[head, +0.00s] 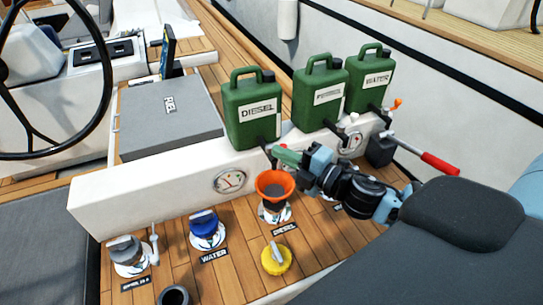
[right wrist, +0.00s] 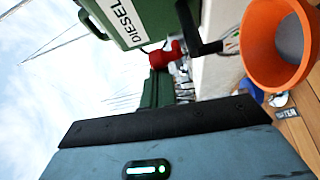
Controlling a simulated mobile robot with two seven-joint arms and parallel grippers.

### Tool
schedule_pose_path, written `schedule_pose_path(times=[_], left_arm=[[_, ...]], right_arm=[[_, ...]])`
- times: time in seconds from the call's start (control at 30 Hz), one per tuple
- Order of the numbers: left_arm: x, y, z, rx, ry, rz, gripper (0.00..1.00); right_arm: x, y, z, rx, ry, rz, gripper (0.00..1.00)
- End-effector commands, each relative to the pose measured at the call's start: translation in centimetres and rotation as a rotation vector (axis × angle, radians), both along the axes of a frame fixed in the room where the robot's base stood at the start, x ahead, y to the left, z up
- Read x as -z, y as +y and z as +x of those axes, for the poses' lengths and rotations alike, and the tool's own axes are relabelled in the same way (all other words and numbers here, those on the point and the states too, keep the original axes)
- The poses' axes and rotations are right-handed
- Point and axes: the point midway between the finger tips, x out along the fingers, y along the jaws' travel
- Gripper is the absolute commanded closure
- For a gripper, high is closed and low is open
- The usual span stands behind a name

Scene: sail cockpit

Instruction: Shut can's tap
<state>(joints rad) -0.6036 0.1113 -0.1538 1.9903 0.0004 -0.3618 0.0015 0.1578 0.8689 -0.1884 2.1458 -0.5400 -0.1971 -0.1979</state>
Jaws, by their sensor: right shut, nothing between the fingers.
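The green DIESEL can (head: 252,112) stands upright on the white ledge, leftmost of three green cans. Its black spout (right wrist: 206,48) and a red tap handle (right wrist: 165,55) show near its lower edge in the right wrist view. I cannot tell whether the tap is open or shut. My right gripper (head: 280,153) is shut and empty, its tips close by the tap, partly covering it in the head view. I cannot tell whether they touch. An orange funnel (head: 275,184) stands in the diesel filler below the spout; it shows close up in the right wrist view (right wrist: 275,48). My left gripper is out of view.
A middle green can (head: 318,95) and the WATER can (head: 368,80) stand to the right. A blue cap (head: 205,226) sits on the water filler. A loose-looking yellow cap (head: 276,258) is on the deck. A red-handled lever (head: 438,163) sticks out at the right.

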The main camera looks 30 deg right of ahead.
Motion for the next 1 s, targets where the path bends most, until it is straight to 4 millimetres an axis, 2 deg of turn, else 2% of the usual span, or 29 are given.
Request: schedule_pose_path(times=[0.47,1.0], left_arm=[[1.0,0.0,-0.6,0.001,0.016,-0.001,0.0],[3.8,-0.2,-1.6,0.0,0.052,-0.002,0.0]], right_arm=[[0.3,-1.5,0.2,-0.217,0.003,-0.002,1.0],[0.4,-2.8,0.7,-0.45,0.004,-0.002,1.0]])
